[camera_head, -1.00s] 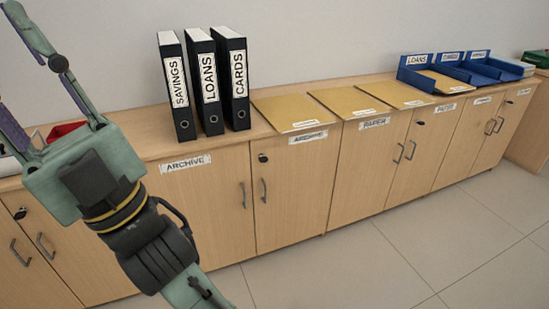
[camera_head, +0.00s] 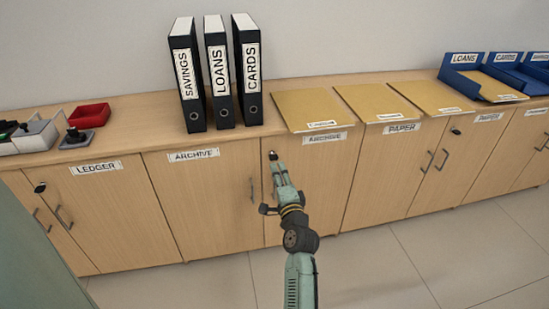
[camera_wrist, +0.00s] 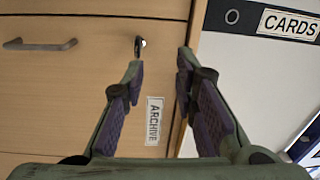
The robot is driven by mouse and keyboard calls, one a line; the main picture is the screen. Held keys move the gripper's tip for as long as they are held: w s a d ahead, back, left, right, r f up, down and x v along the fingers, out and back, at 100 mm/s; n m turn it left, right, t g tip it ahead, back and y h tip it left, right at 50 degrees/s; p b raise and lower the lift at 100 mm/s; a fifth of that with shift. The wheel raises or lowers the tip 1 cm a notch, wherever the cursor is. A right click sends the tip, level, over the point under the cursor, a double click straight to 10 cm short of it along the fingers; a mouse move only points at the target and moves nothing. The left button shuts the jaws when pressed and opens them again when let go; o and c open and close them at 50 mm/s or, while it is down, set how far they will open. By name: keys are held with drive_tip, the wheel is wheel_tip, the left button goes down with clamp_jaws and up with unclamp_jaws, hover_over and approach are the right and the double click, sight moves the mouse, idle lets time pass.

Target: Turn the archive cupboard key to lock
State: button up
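The archive cupboard (camera_head: 210,215) is a light wood double-door unit with "ARCHIVE" labels. Its dark round lock (camera_head: 272,155) is at the upper left corner of the right-hand door. In the wrist view, the lock with a small metallic key (camera_wrist: 140,43) shows just beyond the left fingertip. My gripper (camera_head: 277,170) is just below and in front of the lock. In the wrist view, my gripper (camera_wrist: 161,62) is open, with an empty gap between its fingers. The key lies off-centre towards the left finger, and contact is not visible. The right door's handle (camera_wrist: 40,44) shows at left.
Black binders (camera_head: 222,75) stand on the counter above the archive doors. Tan folders (camera_head: 313,110) lie to their right, with blue trays (camera_head: 485,80) farther right. A red tray (camera_head: 90,115) is at left. The left door's handle (camera_head: 252,190) is beside my gripper. The floor in front is clear.

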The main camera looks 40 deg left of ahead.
sight(274, 160)
drive_tip(key=shift+m, duration=0.4)
drive_tip(key=w+a+f, duration=0.1)
drive_tip(key=w+a, duration=0.1)
drive_tip(key=w+a+f, duration=0.1)
drive_tip(key=w+a, duration=0.4)
drive_tip(key=shift+w+a+f+p, duration=0.2)
drive_tip(key=shift+f+p, duration=0.15)
drive_tip(key=shift+f, duration=0.05)
clamp_jaws()
